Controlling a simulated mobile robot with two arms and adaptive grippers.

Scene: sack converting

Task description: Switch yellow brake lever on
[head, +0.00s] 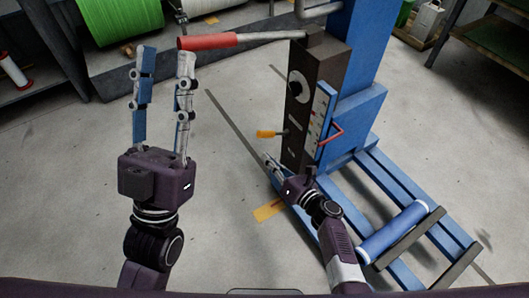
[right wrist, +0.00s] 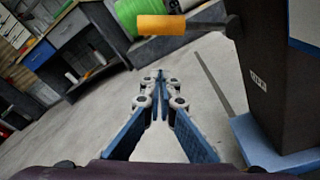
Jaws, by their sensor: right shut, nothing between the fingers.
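The yellow brake lever (head: 266,134) sticks out to the left from the lower part of a dark machine column (head: 298,150). In the right wrist view the yellow lever grip (right wrist: 161,24) shows at the top, beyond and above my fingertips. My right gripper (head: 268,163) is just below the lever in the head view, apart from it. Its fingertips (right wrist: 159,85) are together with nothing between them. My left gripper (head: 166,55) is raised at the left with its fingers spread and empty.
A long lever with a red grip (head: 208,41) reaches left from the column's top, near my left fingertips. A blue base frame (head: 410,190) with a blue roller (head: 393,232) lies at the right. Green rolls (head: 120,18) stand at the back. The floor at left is clear.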

